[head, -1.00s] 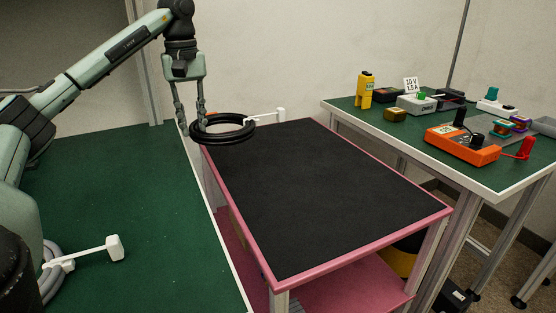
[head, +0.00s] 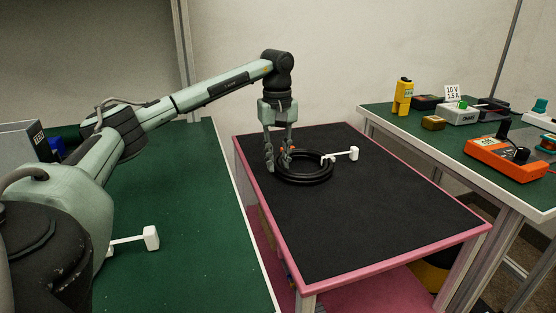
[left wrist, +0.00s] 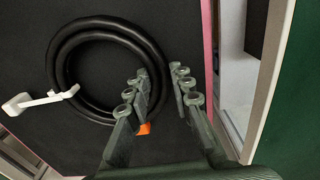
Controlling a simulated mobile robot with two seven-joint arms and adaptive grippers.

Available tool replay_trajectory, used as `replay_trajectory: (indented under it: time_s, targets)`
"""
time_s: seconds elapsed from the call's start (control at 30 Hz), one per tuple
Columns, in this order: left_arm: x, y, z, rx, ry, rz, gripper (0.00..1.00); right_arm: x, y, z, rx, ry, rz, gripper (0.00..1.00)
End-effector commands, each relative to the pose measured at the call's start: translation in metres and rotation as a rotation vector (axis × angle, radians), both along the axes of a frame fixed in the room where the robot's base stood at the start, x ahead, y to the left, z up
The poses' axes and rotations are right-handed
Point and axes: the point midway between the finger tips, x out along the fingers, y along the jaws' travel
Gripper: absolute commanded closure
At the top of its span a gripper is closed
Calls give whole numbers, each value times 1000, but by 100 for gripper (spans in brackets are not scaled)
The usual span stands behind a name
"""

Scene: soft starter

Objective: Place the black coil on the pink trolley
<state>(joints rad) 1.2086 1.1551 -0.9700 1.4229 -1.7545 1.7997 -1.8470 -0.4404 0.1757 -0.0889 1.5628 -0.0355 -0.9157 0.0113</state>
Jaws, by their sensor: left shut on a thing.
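The black coil (head: 305,180) is a thick ring of several turns with a white T-shaped end (head: 345,154). It is over the far left part of the black top of the pink trolley (head: 400,220), at or very near the surface; I cannot tell if it touches. My left gripper (head: 278,162) points down and is shut on the coil's left side. In the left wrist view the coil (left wrist: 60,62) lies flat, its near side between my fingers (left wrist: 160,85), with the trolley's pink edge (left wrist: 207,40) to the right. My right gripper is not in view.
A green-topped bench (head: 190,220) stands left of the trolley, with a white T-shaped piece (head: 150,238) on it. Another green-topped table (head: 375,112) at right holds meters and small parts, including an orange device (head: 490,160). The rest of the trolley top is clear.

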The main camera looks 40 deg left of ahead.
Motion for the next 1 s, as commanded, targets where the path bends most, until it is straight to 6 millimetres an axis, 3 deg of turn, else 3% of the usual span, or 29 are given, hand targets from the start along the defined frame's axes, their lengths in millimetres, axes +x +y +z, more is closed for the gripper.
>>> replay_trajectory:
  time_s: [0.33, 0.37, 0.53, 0.83, 1.0]
  targets:
    - [0, 0, -5, -1, -4, 0, 100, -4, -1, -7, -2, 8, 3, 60]
    - [0, 0, -6, 0, -2, 0, 77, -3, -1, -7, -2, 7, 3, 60]
    - [0, 0, -6, 0, -3, 0, 57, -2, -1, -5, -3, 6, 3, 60]
    - [0, 0, -4, 0, -3, 0, 57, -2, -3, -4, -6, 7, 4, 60]
    - [1, 0, 13, -1, -6, -1, 57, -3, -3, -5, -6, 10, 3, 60]
